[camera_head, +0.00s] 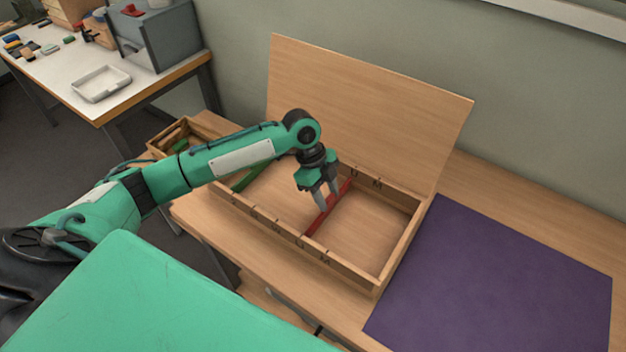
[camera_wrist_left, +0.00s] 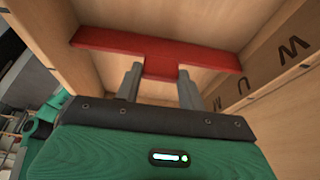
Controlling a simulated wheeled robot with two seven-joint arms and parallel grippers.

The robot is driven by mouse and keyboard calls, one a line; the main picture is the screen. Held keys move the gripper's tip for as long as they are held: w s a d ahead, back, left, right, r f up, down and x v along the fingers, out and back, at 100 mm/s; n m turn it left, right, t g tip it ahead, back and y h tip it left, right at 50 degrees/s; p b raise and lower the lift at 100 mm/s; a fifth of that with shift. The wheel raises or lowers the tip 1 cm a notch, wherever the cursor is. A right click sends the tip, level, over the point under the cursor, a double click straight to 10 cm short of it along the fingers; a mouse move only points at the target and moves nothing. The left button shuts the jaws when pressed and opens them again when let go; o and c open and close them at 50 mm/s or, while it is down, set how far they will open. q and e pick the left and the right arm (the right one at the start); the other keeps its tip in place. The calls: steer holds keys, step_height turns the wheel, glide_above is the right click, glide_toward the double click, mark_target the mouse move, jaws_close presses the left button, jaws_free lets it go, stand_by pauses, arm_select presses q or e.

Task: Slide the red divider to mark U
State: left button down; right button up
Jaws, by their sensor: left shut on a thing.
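The red divider (camera_head: 320,220) stands across the inside of an open wooden box (camera_head: 370,279), between its front and back walls. My left gripper (camera_head: 326,200) reaches down into the box from above and is shut on the middle of the divider. In the left wrist view the red divider (camera_wrist_left: 205,55) shows with its tab between the two fingers of my left gripper (camera_wrist_left: 160,78). Dark letter marks (camera_wrist_left: 290,47) show on the box wall there; one looks like a U and one like an M or W. My right gripper is in neither view.
The wooden lid (camera_head: 365,110) stands open at the back. A green divider (camera_head: 250,176) is in the left part of the box. A purple mat (camera_head: 500,280) lies to the right, and a white side table (camera_head: 50,75) with a tray stands at the far left.

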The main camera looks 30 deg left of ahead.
arm_select(q)
steer(key=shift+d, duration=0.4)
steer(key=c, duration=0.8)
jaws_free()
steer(key=shift+c, duration=0.2)
